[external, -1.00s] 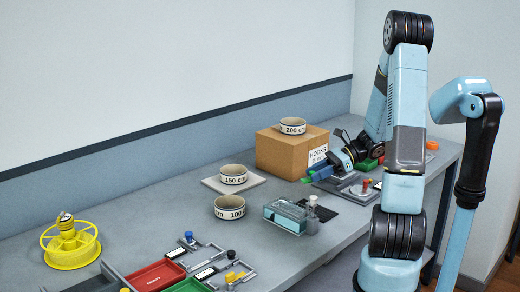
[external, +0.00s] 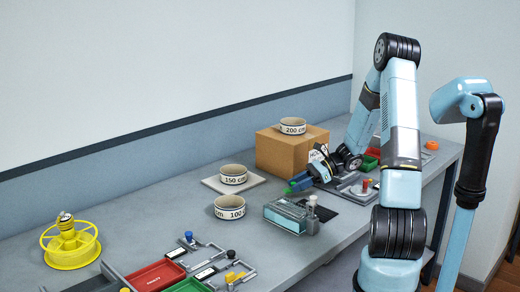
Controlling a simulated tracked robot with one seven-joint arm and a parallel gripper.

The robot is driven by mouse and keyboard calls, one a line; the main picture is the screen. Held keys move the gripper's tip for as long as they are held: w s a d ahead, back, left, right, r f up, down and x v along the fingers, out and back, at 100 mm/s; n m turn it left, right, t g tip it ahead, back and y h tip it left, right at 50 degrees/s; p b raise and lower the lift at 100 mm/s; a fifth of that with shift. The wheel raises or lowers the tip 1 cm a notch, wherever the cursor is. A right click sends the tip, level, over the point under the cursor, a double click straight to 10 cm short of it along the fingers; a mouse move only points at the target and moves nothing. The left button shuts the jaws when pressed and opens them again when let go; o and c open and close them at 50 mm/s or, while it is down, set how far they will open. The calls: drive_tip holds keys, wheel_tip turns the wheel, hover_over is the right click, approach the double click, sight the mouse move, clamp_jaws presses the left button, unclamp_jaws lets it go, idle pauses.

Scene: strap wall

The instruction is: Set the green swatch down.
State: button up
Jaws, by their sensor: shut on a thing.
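My gripper (external: 299,184), with blue fingers, is low over the bench in front of the cardboard box. It is shut on the green swatch (external: 289,191), a small green piece showing at its fingertips on the left. Most of the swatch is hidden by the fingers. I cannot tell whether it touches the bench.
The cardboard box (external: 283,153) stands close behind my gripper, with a strap roll marked 200 cm (external: 292,128) on top. Rolls marked 150 cm (external: 233,175) and 100 cm (external: 229,208) stand to the left.

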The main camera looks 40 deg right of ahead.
drive_tip(key=shift+f, duration=1.5)
drive_tip(key=o, duration=1)
drive_tip(key=shift+o, duration=0.2)
